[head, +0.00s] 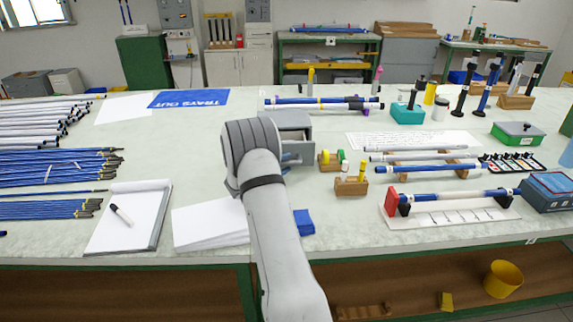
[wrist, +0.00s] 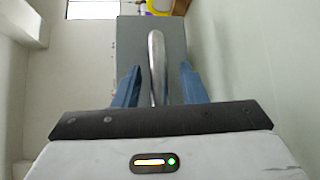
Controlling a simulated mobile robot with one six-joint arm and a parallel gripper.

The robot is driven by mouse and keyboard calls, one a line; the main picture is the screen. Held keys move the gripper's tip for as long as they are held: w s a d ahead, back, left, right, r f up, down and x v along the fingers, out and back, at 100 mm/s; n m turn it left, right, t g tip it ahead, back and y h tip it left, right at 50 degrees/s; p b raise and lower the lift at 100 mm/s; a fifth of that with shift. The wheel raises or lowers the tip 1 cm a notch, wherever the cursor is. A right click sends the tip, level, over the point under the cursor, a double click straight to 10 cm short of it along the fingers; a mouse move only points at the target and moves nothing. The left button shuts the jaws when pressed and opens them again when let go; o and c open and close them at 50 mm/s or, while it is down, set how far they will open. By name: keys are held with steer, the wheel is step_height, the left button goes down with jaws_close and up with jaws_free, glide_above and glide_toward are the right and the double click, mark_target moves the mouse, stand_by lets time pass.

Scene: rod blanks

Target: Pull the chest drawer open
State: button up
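The grey chest (head: 293,122) stands on the bench behind my arm in the head view, and my wrist hides much of its front. In the wrist view the grey drawer front (wrist: 129,45) is close ahead, with a curved metal handle (wrist: 157,65) on it. My gripper (wrist: 160,85) has its two blue fingers on either side of the handle. A gap shows between the handle and each finger, so the gripper is open.
Wooden blocks with yellow and green pieces (head: 350,184) stand right of my wrist. Blue and white rods lie at left; a rod fixture (head: 450,211) is at right.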

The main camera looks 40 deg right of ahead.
steer(key=v, duration=0.7)
steer(key=shift+b, duration=0.4)
steer(key=s+a+r+m+g+y+p, duration=0.1)
steer(key=s+a+r+m+g+y, duration=0.15)
steer(key=s+a+r, duration=0.4)
steer(key=s+a+r+m+g+y+p, duration=0.1)
steer(key=s+a+r+g+y, duration=0.2)
steer(key=s, duration=0.6)
steer(key=s+a+r+t+y+p, duration=0.1)
steer(key=s+a+r+t+y, duration=0.1)
steer(key=s+a+y, duration=0.3)
steer(key=s+a+r+t+y+p, duration=0.1)
steer(key=s+a+y, duration=0.4)
steer(key=s+a, duration=0.9)
step_height(320, 180, up, 3)
steer(key=shift+a+f+m+t+p, duration=0.2)
steer(key=shift+a+m+t+p, duration=0.15)
steer(key=shift+t, duration=0.4)
steer(key=shift+s+y, duration=0.15)
steer(key=shift+y, duration=0.1)
steer(key=shift+s+d, duration=0.1)
steer(key=shift+c, duration=0.2)
